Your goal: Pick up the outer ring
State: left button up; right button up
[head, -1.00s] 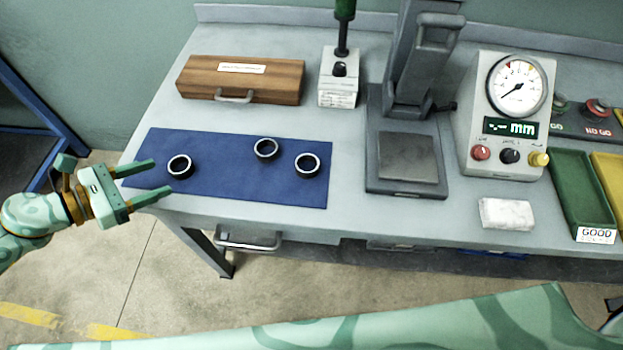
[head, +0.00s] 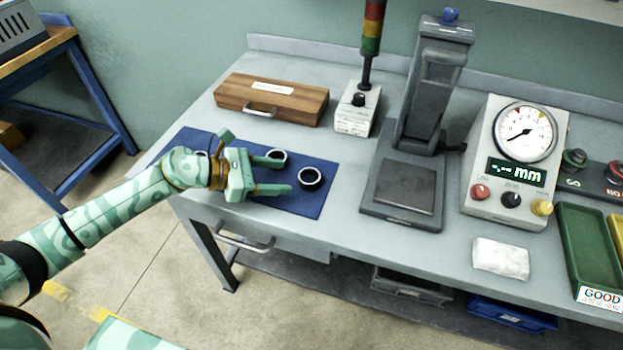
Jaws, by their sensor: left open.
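Three dark rings with pale rims lie on the blue mat (head: 302,205). The right ring (head: 310,179) is fully in view. The middle ring (head: 276,157) is partly hidden behind my left gripper's upper finger. The left ring (head: 202,154) is mostly hidden behind my left wrist. My left gripper (head: 282,175) is open over the mat, its fingers pointing right toward the right ring, with nothing seen between them. Whether it touches a ring cannot be told. Which ring is the outer ring cannot be told. My right gripper is out of view.
A wooden case (head: 272,100) and a signal-light post (head: 357,108) stand behind the mat. A press-like stand (head: 402,190), a dial gauge box (head: 515,165), a white cloth (head: 501,258) and a green GOOD tray (head: 592,250) are to the right. The table's front edge is clear.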

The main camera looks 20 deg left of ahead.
aim_at(299, 178)
pick_arm(q)
jog(key=x, duration=0.6)
jog(key=shift+f, duration=0.1)
jog(key=c, duration=0.8)
